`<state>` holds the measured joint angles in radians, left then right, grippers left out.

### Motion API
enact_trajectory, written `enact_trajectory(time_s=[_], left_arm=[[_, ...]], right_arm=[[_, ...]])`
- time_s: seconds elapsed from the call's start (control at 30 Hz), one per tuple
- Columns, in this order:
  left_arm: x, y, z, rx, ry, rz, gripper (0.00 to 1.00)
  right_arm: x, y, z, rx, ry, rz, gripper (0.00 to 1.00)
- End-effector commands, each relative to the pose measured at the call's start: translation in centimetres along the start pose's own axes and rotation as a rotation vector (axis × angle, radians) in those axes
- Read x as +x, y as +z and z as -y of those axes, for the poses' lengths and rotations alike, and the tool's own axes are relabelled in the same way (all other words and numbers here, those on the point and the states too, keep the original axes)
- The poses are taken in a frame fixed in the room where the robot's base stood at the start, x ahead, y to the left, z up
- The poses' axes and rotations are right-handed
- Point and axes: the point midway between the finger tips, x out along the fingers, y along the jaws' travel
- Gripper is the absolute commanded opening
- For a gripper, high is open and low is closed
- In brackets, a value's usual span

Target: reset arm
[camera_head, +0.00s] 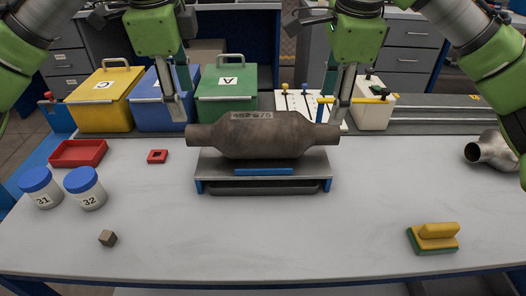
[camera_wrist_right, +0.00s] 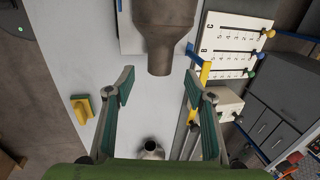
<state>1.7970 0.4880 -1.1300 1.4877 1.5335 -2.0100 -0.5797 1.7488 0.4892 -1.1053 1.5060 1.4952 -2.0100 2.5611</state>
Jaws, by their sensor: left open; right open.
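A brown catalytic converter (camera_head: 262,135) marked with a number lies level on a grey stand (camera_head: 222,172) with blue parts in the middle of the table. My left gripper (camera_head: 178,108) is open near the converter's left pipe end. My right gripper (camera_head: 338,108) is open near its right pipe end. In the right wrist view, the right gripper's (camera_wrist_right: 158,76) two green-padded fingers stand well apart with nothing gripped. The converter's pipe end (camera_wrist_right: 166,55) shows just beyond them. Exact clearance between the left fingers and the pipe cannot be told.
Yellow (camera_head: 103,103), blue (camera_head: 145,108) and green (camera_head: 228,105) bins stand behind left. Two blue-lidded jars (camera_head: 87,190), a red tray (camera_head: 66,153) and a small brown cube (camera_head: 108,238) lie left. A yellow sponge (camera_head: 436,232) and metal part (camera_head: 492,151) lie right. The front middle is clear.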

Motion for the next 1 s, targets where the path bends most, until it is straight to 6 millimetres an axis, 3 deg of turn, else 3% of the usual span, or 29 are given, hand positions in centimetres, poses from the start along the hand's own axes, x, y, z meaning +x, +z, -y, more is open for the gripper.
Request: enact_trajectory(time_s=[0.2,0.7,0.87,1.0], left_arm=[[0.0,0.0,0.0,0.0,0.0,0.0,0.49],[-0.3,0.0,0.1,0.0,0.0,0.0,0.49],[-3.2,0.0,0.7,0.0,-0.001,0.0,0.49],[-7.6,0.0,1.8,0.0,-0.001,0.0,0.49]], right_arm=[[-1.4,0.0,0.0,0.001,-0.001,0.0,0.49],[-1.8,0.0,0.0,0.0,0.0,0.0,0.49],[-4.7,0.0,0.7,0.0,-0.001,0.0,0.49],[-9.1,0.0,1.7,0.0,-0.001,0.0,0.49]])
